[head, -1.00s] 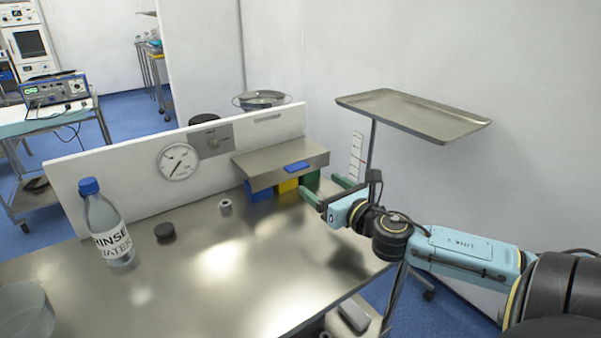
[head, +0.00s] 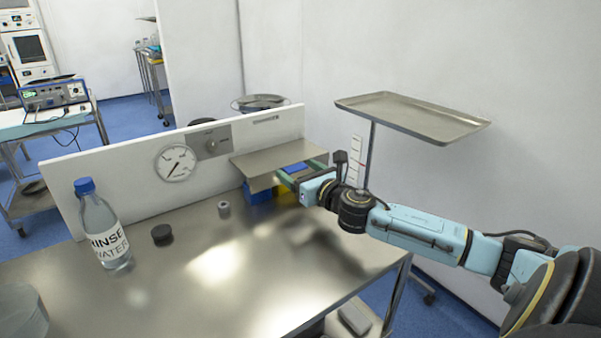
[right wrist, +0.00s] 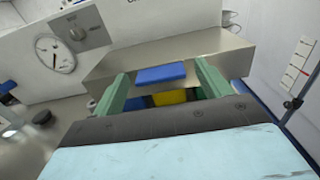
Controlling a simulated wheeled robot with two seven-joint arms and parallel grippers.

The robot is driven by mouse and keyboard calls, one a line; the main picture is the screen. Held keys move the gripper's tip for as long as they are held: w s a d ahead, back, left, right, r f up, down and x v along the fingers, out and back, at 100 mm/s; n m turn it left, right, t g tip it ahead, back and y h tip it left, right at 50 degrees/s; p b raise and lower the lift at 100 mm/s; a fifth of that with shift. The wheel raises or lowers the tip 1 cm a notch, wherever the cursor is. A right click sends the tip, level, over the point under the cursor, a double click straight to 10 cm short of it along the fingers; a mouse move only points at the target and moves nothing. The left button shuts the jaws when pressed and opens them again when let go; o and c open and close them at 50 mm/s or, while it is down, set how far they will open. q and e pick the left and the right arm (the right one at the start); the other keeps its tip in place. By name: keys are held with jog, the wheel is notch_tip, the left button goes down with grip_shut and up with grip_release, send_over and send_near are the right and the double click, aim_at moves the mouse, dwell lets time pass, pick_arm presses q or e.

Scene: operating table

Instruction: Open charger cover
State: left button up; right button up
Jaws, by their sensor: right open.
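The charger cover is a silver metal lid (head: 262,163) against the white back panel; it also shows in the right wrist view (right wrist: 205,48). It appears closed, above blue (head: 259,193) and yellow (right wrist: 171,96) blocks that show under its front edge. A blue tab (right wrist: 160,73) sits at the lid's front edge. My right gripper (head: 299,171) has green fingers and is open at the front of the lid. In the right wrist view its fingers (right wrist: 163,74) stand left and right of the tab, with gaps visible. I cannot tell how far they reach over it. My left gripper is not in view.
A rinse water bottle (head: 103,230), a black cap (head: 161,234) and a small grey cylinder (head: 224,209) stand on the metal table (head: 180,290). The back panel (head: 140,195) carries a gauge. A raised tray (head: 412,115) stands right. The table's middle is clear.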

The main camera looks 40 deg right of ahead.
jog(key=shift+c, duration=0.3)
jog(key=c, duration=1.3)
